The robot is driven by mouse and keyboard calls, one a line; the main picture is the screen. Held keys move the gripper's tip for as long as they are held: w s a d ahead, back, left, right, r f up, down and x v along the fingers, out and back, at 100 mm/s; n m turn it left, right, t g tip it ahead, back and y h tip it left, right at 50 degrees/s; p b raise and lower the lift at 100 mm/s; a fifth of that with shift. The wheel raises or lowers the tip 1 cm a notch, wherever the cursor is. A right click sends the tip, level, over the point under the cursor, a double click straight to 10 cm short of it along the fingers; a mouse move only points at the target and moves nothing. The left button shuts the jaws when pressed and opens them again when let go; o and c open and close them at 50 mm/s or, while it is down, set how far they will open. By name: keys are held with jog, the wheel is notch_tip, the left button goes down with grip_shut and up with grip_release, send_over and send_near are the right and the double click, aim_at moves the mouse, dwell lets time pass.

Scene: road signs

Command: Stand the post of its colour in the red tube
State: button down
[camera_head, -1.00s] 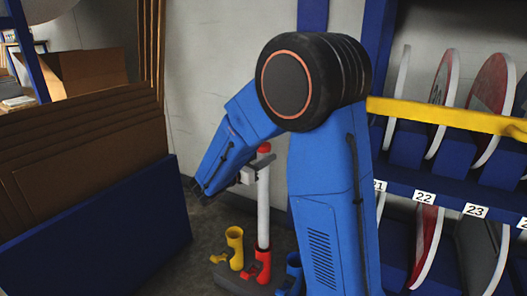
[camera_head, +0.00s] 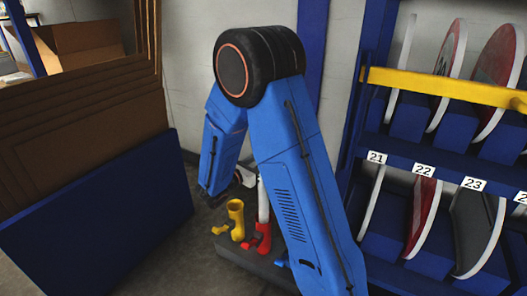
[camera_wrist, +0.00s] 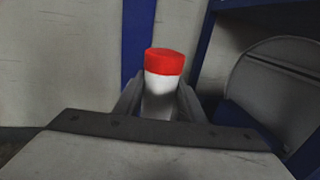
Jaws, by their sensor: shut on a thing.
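A white post (camera_head: 263,201) with a red cap stands upright in my gripper. Its top is hidden behind my arm in the head view. The wrist view shows the red cap of the post (camera_wrist: 164,62), with my gripper's fingers (camera_wrist: 159,100) on both sides of the white shaft below it. My gripper (camera_head: 246,178) is shut on the post. The red tube (camera_head: 264,238) is directly below, and the post's lower end meets its mouth. I cannot tell how deep the post sits in it.
A yellow tube (camera_head: 236,220) stands left of the red one on a dark base (camera_head: 238,257). A blue tube (camera_head: 282,263) on the right is mostly hidden by my arm. Brown boards and a blue panel (camera_head: 100,215) stand left. A blue rack with round signs (camera_head: 425,220) stands right.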

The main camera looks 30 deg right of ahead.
aim_at(260, 184)
notch_tip(260, 184, down, 10)
jog(key=shift+r, duration=0.2)
dwell(0.4)
jog(key=shift+f, duration=0.85)
dwell(0.7)
jog(key=c, duration=1.1)
grip_release()
jog(key=shift+a, duration=0.15)
jog(key=v, duration=1.7)
jog(key=shift+s+a, duration=0.1)
jog(key=shift+s, duration=0.05)
jog(key=shift+f, duration=0.1)
